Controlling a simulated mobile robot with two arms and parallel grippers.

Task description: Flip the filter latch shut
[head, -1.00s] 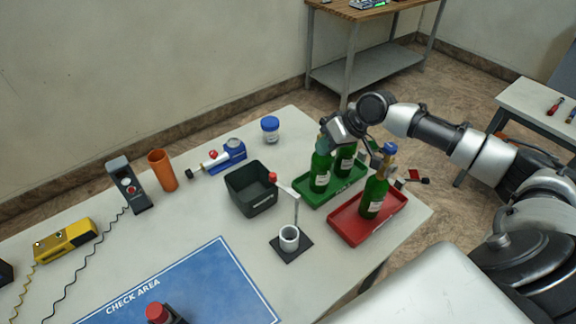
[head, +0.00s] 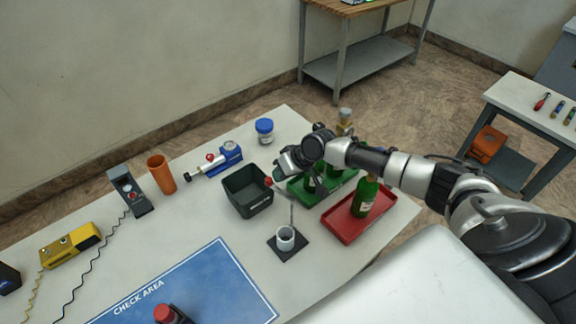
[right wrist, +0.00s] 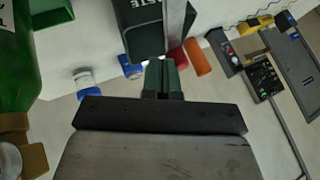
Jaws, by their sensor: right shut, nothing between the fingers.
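The filter fixture is a white cup (head: 286,238) on a dark square base, with a thin upright post and a lever ending in a red knob (head: 268,182). The lever is raised, tilted up to the left above the cup. My right gripper (head: 282,178) is shut and empty, close beside the red knob and partly covering the lever. In the right wrist view, its fingertips (right wrist: 162,76) are together, and a grey bar (right wrist: 176,30) and a red end appear just past them. I cannot tell whether they touch. My left gripper is out of view.
A dark waste bin (head: 248,192) stands left of the lever. Green bottles stand in a green tray (head: 335,190) behind the fixture, under my arm, and in a red tray (head: 350,224) to the right. The blue check area mat (head: 200,290) lies in front.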

